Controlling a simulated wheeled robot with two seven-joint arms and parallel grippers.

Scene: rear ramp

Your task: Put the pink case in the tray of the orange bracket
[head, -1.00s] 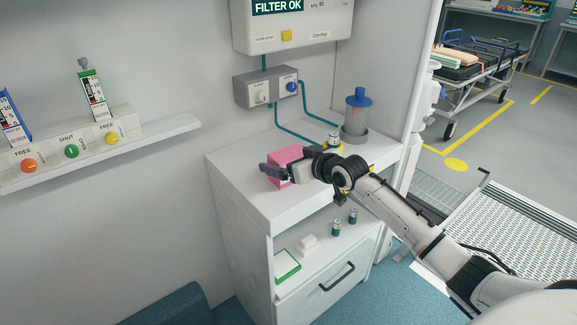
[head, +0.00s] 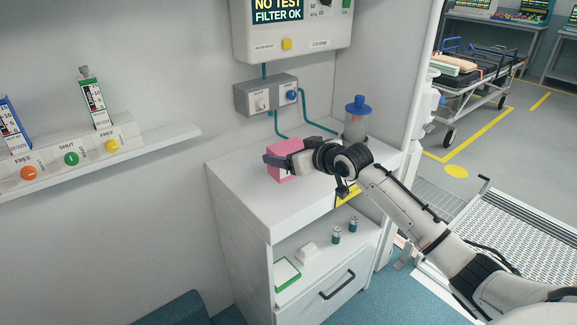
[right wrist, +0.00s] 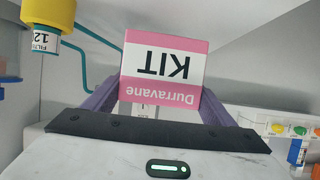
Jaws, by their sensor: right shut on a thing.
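The pink case (head: 285,146), a box with pink and white faces, is at the counter on the right. In the right wrist view the case (right wrist: 165,62) shows the words "Durravane KIT" upside down. My right gripper (head: 277,160) is shut on it, with purple-grey fingers on both sides; they also show in the right wrist view (right wrist: 160,105). The case's underside is close to the counter top; I cannot tell the exact gap. No orange bracket with a tray shows clearly. An orange knob (head: 28,173) is on the wall unit at left. My left gripper is not in view.
The white counter (head: 240,187) has free room left of the case. A blue-lidded canister (head: 357,118) stands at its back right. A wall shelf (head: 170,138) at left carries knobs and upright gauges. Teal hoses (head: 273,125) hang behind the counter.

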